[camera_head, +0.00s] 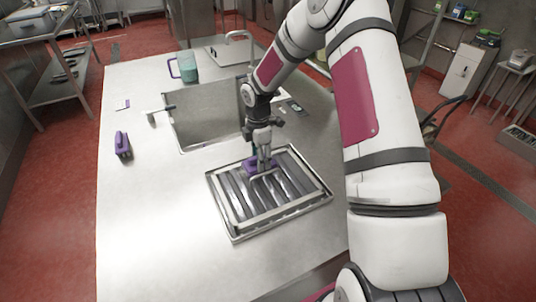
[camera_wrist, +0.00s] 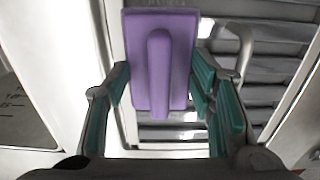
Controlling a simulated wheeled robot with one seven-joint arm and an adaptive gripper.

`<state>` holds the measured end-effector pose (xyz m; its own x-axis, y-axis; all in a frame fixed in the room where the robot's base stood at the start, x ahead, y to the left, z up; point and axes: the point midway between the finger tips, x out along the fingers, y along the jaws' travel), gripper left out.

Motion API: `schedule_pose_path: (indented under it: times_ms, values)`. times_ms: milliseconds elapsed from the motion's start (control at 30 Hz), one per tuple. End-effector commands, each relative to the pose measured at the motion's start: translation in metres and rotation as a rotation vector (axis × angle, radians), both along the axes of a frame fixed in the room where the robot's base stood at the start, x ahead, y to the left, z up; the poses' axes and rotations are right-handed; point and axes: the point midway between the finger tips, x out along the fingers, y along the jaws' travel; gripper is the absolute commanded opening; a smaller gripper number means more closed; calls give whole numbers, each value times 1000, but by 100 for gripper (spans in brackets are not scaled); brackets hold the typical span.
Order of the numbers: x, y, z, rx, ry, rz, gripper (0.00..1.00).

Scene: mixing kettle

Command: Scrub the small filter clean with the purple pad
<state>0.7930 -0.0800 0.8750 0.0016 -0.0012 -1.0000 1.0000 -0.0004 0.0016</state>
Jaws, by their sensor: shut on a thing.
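The small filter (camera_head: 240,200) is a slatted metal panel with a wire handle, lying in a shallow metal tray (camera_head: 236,239) on the steel counter. My gripper (camera_head: 263,155) is over the filter's far part, pointing down. It is shut on the purple pad (camera_head: 250,166), which is at the slats; whether it touches them I cannot tell. In the wrist view the pad (camera_wrist: 138,50) is a flat purple block with a raised grip between the teal-lined fingers. Filter slats (camera_wrist: 265,70) show behind and to the right of it.
A sink (camera_head: 205,112) with a faucet lies behind the tray. A second purple brush-like tool (camera_head: 122,145) stands at the counter's left, and a teal-filled pitcher (camera_head: 187,67) stands at the back. The counter's front left is clear.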

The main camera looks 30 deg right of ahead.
Motion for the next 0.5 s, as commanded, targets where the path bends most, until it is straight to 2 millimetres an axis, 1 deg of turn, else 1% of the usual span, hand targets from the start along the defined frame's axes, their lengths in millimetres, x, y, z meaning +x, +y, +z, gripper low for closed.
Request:
schedule_pose_path:
  times_ms: [33, 267, 500]
  values:
    - [-1, 6, -2, 2, 3, 2, 27]
    - [-1, 16, -3, 3, 3, 3, 27]
    - [-2, 44, -2, 4, 5, 4, 27]
